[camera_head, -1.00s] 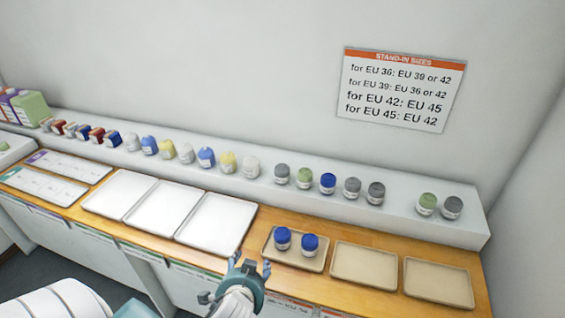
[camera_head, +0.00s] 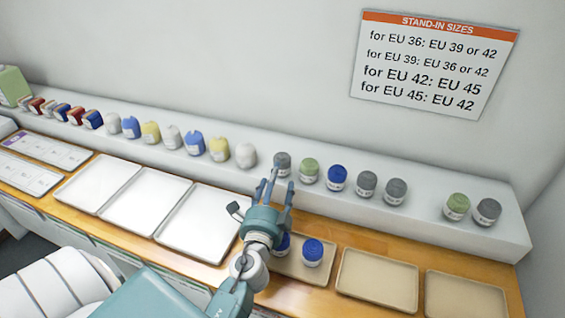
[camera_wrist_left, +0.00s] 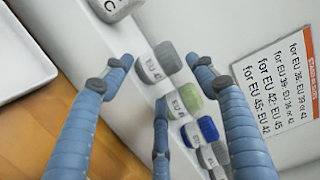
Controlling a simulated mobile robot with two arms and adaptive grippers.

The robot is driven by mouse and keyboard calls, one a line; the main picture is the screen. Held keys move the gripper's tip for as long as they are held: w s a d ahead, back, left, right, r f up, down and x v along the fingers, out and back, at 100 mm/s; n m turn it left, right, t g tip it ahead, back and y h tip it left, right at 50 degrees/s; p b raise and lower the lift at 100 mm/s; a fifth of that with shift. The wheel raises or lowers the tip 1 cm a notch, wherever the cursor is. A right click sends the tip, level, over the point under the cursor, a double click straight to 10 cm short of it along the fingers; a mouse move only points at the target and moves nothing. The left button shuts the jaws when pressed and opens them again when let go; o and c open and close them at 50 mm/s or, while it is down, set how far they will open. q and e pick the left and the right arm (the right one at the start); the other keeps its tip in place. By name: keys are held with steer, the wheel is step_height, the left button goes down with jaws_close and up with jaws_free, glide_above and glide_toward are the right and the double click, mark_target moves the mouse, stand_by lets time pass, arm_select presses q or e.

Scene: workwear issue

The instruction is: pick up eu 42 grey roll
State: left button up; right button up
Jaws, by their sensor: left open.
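Grey rolls stand on the raised white shelf in the head view: one at the left of the roll group (camera_head: 282,161), a pair right of the blue one, (camera_head: 367,184) and (camera_head: 396,192), and one at the far right (camera_head: 488,212). My left gripper (camera_head: 276,182) is open and empty, its fingers pointing at the leftmost grey roll. In the left wrist view that grey roll (camera_wrist_left: 158,63) lies ahead between the spread fingers, apart from them; its label seems to read EU 42. Labels on the other grey rolls are too small to read in the head view. My right gripper is out of view.
A green roll (camera_head: 309,171) and a blue roll (camera_head: 337,178) stand right of the leftmost grey roll; a white item (camera_head: 246,155) stands left of it. A tan tray (camera_head: 290,269) holds two blue rolls. Two tan trays (camera_head: 377,281) (camera_head: 466,300) are empty. A size sign (camera_head: 435,63) hangs above.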

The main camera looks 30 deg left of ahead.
mark_target(280, 171)
arm_select(q)
steer(key=shift+x, duration=1.1)
steer(key=shift+w+a, duration=0.1)
steer(key=shift+w, duration=0.25)
steer(key=p+x, duration=0.1)
steer(key=x, duration=0.3)
steer(key=shift+w+f, duration=0.1)
steer(key=shift+w, duration=0.1)
steer(key=shift+w+a+f, duration=0.1)
steer(key=shift+w+f, duration=0.05)
steer(key=shift+w, duration=0.1)
steer(key=shift+s, duration=0.1)
steer(key=shift+c, duration=1)
steer(key=c, duration=0.5)
steer(key=shift+c, duration=1.3)
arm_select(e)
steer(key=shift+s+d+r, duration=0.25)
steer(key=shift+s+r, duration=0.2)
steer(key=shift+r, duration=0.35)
